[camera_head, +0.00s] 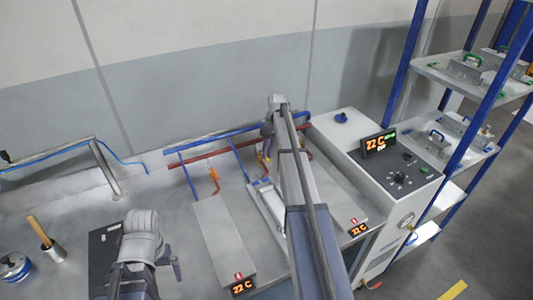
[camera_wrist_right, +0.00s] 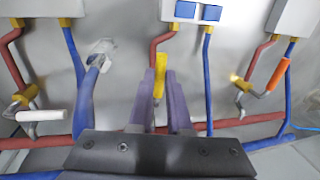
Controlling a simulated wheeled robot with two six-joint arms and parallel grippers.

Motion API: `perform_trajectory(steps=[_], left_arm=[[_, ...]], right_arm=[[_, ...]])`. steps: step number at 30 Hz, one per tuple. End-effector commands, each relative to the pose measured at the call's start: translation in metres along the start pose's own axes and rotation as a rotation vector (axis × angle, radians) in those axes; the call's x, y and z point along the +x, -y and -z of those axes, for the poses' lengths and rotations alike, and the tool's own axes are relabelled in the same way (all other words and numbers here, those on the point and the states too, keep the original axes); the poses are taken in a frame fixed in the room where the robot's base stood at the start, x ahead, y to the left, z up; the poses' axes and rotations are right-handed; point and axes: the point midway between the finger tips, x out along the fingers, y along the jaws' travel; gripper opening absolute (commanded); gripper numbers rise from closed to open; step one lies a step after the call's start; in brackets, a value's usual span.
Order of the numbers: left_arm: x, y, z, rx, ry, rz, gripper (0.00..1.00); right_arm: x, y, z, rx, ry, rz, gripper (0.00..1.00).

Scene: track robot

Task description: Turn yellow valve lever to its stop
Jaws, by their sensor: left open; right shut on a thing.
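The yellow valve lever (camera_wrist_right: 160,75) stands between the two purple fingers of my right gripper (camera_wrist_right: 157,82) in the right wrist view, and the gripper is shut on it. The valve body behind it is mostly hidden by the fingers. In the head view my right arm hides most of this valve, and my right gripper (camera_head: 267,148) shows only in part beside the pipes. My left gripper (camera_head: 150,268) is at the lower left of the head view, away from the valves, open and empty; its fingers are hard to make out.
An orange lever (camera_wrist_right: 278,73) and a white lever (camera_wrist_right: 40,115) flank the yellow one. Red and blue pipes run close around. A blue hose with a grey connector (camera_wrist_right: 102,52) is nearby.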

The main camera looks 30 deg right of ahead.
Motion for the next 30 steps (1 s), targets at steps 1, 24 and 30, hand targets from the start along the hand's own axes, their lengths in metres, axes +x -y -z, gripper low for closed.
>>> perform_trajectory(steps=[1,24,30], left_arm=[[0.0,0.0,0.0,0.0,0.0,0.0,1.0],[-0.001,0.0,0.0,0.0,0.0,0.0,1.0],[-0.011,0.001,-0.001,0.0,0.0,0.0,1.0]], right_arm=[[0.0,0.0,0.0,0.0,-0.001,0.0,0.0],[-0.001,0.0,0.0,0.002,-0.001,0.0,0.47],[-0.011,0.001,0.0,0.002,-0.001,0.0,0.47]])
